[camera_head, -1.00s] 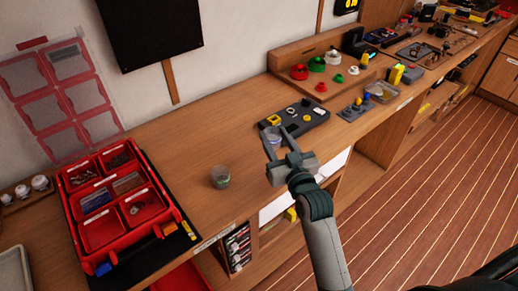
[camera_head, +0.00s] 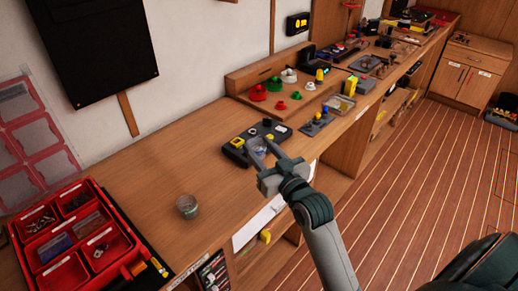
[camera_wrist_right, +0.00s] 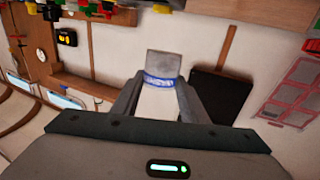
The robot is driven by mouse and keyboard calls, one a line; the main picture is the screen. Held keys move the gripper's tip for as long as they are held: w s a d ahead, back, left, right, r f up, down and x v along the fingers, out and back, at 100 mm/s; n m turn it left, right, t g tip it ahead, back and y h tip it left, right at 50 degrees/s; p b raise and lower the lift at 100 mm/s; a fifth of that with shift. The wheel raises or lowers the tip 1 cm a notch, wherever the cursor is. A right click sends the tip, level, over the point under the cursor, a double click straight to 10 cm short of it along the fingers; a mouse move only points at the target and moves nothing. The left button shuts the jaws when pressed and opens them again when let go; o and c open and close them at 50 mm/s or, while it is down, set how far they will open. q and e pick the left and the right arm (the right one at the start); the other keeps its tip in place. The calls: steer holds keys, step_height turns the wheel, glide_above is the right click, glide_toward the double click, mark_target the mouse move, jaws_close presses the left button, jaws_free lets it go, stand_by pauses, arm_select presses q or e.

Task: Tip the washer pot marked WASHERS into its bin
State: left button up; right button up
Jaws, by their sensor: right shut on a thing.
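My right gripper (camera_head: 262,150) is shut on a small clear pot with a blue band (camera_head: 259,149), in front of the black tray's near edge in the head view. The wrist view shows this pot (camera_wrist_right: 160,75) between the two fingers, its blue band level with the fingertips. I cannot read any marking on it. A second clear pot with dark contents (camera_head: 188,206) stands upright on the bench to the left. The red sectioned bin box (camera_head: 108,226) is at the lower left, with small parts in several compartments; its labels are too small to read. My left gripper is out of view.
A black tray (camera_head: 236,153) with small parts lies behind the held pot. A wooden stand (camera_head: 245,97) with red, green and white pieces is further back. The bench (camera_head: 150,175) between the red box and the black tray is clear except for the second pot.

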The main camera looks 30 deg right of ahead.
steer(key=s+a+f, duration=0.2)
steer(key=s+a, duration=0.7)
steer(key=s, duration=0.5)
steer(key=shift+s+a+f, duration=0.15)
steer(key=shift+s+a, duration=0.1)
steer(key=shift+s, duration=0.1)
